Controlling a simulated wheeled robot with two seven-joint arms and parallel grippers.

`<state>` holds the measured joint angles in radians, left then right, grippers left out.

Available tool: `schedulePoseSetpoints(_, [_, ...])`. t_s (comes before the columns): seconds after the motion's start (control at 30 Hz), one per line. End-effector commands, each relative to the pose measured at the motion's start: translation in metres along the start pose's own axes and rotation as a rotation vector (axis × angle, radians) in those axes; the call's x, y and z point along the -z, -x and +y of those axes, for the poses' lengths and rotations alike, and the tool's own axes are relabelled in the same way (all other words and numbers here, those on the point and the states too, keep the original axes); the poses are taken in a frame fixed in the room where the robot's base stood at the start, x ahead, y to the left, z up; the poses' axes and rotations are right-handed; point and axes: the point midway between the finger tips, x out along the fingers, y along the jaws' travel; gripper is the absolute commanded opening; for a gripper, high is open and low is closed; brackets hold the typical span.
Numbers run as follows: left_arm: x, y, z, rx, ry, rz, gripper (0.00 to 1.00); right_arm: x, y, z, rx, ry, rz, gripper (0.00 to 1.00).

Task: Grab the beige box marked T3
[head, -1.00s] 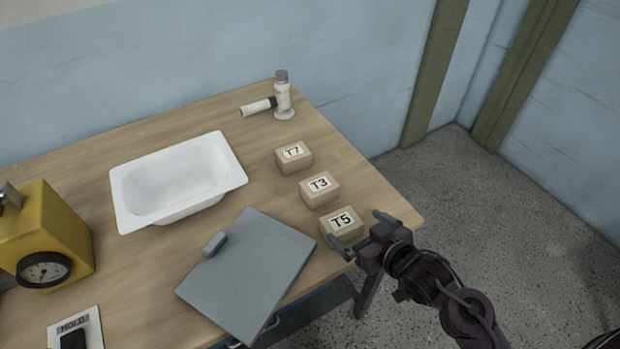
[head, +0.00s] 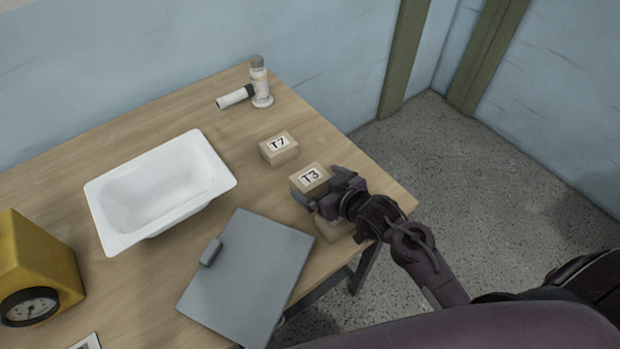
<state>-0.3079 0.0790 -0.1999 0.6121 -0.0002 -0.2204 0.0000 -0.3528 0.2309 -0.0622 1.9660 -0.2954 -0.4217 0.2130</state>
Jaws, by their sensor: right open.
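The beige box marked T3 (head: 309,178) sits on the wooden table near its right edge, between the T7 box and the T5 box. My right gripper (head: 321,186) is open at the near side of the T3 box. One finger shows at the box's left front and the other at its right; I cannot tell whether they touch it. The T5 box (head: 336,229) is mostly hidden under my right gripper and wrist. My left gripper is not in view.
The beige T7 box (head: 279,149) stands just behind T3. A white tub (head: 160,190) and a grey flat panel with a handle (head: 250,275) lie to the left. A white bottle-like fitting (head: 260,85) stands at the back. A yellow gauge box (head: 32,265) is at far left.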

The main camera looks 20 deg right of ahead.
Motion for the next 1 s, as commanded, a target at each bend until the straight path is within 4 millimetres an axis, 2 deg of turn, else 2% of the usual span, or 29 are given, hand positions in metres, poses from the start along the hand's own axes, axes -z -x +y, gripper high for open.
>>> schedulePoseSetpoints(0.13, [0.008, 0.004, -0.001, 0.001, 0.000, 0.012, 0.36, 0.000, -0.016, -0.001, 0.001, 0.000, 0.000, 1.00])
schedulePoseSetpoints(0.4, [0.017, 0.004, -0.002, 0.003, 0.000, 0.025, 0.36, -0.001, -0.018, -0.001, 0.000, 0.001, -0.001, 1.00])
schedulePoseSetpoints(0.8, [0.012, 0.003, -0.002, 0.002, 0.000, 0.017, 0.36, -0.001, -0.018, -0.001, 0.000, 0.001, -0.001, 0.48])
schedulePoseSetpoints(1.0, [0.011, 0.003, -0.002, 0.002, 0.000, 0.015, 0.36, 0.000, -0.018, -0.001, 0.000, 0.001, 0.001, 0.48])
